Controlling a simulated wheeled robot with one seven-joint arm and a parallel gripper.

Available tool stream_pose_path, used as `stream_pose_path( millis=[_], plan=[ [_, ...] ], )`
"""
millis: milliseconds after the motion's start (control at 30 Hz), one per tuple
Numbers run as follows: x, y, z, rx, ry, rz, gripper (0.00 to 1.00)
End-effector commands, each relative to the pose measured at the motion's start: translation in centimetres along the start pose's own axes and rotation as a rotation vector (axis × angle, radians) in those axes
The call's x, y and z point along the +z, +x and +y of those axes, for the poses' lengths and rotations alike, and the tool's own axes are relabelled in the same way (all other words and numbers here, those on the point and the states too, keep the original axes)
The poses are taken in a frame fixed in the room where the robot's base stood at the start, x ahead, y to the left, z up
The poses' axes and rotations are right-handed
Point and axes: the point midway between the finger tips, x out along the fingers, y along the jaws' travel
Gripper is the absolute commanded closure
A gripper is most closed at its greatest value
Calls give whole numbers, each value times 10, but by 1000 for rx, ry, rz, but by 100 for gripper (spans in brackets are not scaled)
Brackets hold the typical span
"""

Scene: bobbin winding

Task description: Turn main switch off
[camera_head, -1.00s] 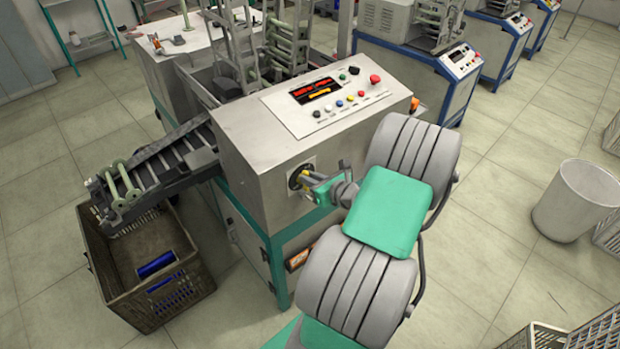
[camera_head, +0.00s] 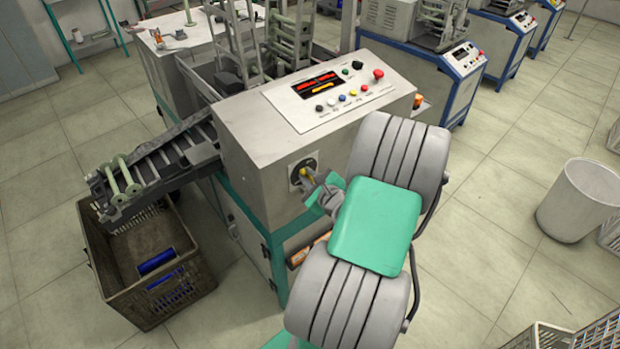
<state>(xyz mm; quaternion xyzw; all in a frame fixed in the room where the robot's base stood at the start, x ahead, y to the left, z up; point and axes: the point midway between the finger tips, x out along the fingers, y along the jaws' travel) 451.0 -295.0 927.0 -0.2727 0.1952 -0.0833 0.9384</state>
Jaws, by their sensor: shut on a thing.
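The main switch (camera_head: 304,171) is a yellow knob on a black disc with a pale square plate. It sits on the front side of the grey winding machine (camera_head: 255,185), below the sloped control panel. My gripper (camera_head: 313,182) is at the switch, its fingers shut on the yellow knob. My green and grey arm comes in from the lower right and hides part of the machine's side. The fingers cover part of the knob, so its exact angle is hard to tell.
The control panel (camera_head: 300,106) carries coloured buttons, a red knob and a lit display. A brown crate (camera_head: 150,305) with a blue bobbin (camera_head: 157,262) stands below the chute (camera_head: 150,175). A white bin (camera_head: 577,205) stands at the right. Floor between is clear.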

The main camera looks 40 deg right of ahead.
Motion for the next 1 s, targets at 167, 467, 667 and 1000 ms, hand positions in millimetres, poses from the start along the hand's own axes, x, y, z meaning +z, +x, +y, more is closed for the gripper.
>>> stream_pose_path(
  millis=[167,467,667,1000],
  plan=[
    [-4,2,9,-63,-153,-3,100],
    [-8,4,16,-174,-419,-4,100],
    [-11,6,21,-247,-590,-4,100],
    [-13,6,24,-344,-822,-4,100]
  ],
)
